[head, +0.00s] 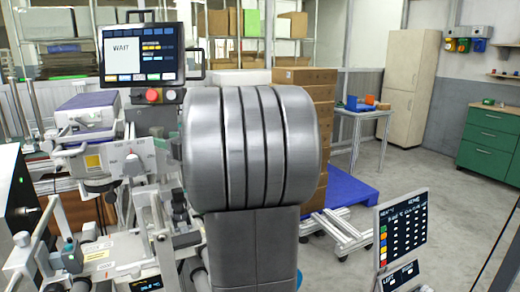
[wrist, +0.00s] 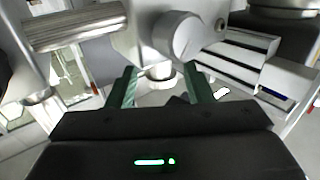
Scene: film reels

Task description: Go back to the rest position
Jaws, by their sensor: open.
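In the wrist view my gripper (wrist: 159,72) shows two green fingers set wide apart, with nothing held between them. Beyond the fingertips is a silver machine part with a round boss (wrist: 176,37). A short metal knob (wrist: 158,78) shows in the gap between the fingers. I cannot tell how far it is from them. I cannot make out my gripper in the head view, where a large grey banded body close to the camera blocks the middle.
The head view shows a machine (head: 118,165) at left, below a screen reading WAIT (head: 141,54). Stacked brown boxes (head: 310,80) stand on a blue pallet (head: 345,190). A sign board (head: 403,230) stands at front right. The grey floor (head: 425,175) is open toward the green cabinet (head: 490,145).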

